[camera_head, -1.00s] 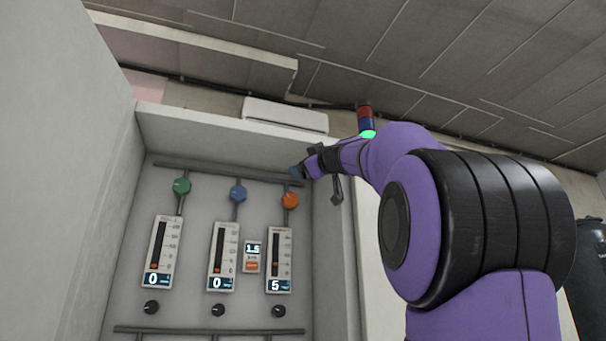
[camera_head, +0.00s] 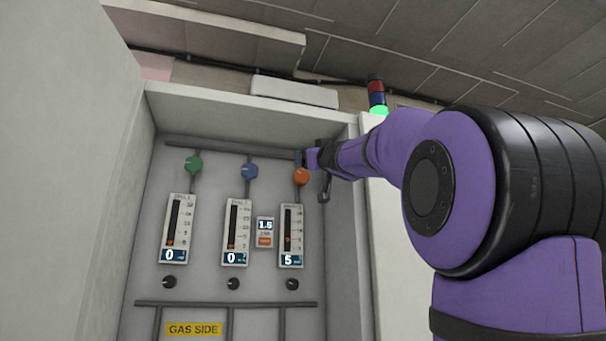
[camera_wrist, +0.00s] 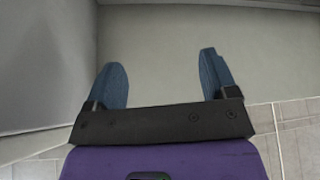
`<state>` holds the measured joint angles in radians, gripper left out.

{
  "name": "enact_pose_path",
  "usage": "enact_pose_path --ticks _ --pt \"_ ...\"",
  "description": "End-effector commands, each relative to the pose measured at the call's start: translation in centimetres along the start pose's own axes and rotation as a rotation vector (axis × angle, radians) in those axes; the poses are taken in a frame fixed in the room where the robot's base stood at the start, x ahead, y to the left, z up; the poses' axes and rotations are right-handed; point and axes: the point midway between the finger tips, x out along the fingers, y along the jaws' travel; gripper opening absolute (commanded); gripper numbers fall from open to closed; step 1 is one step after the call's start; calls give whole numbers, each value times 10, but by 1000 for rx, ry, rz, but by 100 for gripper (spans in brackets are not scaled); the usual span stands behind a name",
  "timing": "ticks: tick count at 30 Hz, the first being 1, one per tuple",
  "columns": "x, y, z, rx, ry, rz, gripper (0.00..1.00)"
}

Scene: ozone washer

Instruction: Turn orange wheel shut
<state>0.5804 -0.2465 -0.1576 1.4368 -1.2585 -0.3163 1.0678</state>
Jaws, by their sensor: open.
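The orange wheel (camera_head: 301,176) is a small round knob on the cabinet's back panel, on the pipe above the right-hand gauge (camera_head: 291,238), which reads 5. My gripper (camera_head: 304,160) is at the upper right of the panel, just above the orange wheel in the head view; whether it touches the wheel cannot be told. In the wrist view my gripper (camera_wrist: 162,82) has its two blue fingers wide apart with nothing between them. The orange wheel does not show in the wrist view, only plain grey surfaces.
A green wheel (camera_head: 193,163) and a blue wheel (camera_head: 250,170) sit to the left, above gauges reading 0. A small display (camera_head: 265,232) shows 1.5. Black knobs (camera_head: 233,284) lie below. The cabinet's right side wall (camera_head: 345,240) is close to my gripper.

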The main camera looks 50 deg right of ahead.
Motion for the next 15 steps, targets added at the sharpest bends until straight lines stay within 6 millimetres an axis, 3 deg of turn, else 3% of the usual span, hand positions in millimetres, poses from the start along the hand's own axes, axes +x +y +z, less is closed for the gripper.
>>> enact_pose_path --ticks 7,15 --pt "0 -8 44 189 -69 91 79" --pt "6 -9 56 232 -93 111 79"
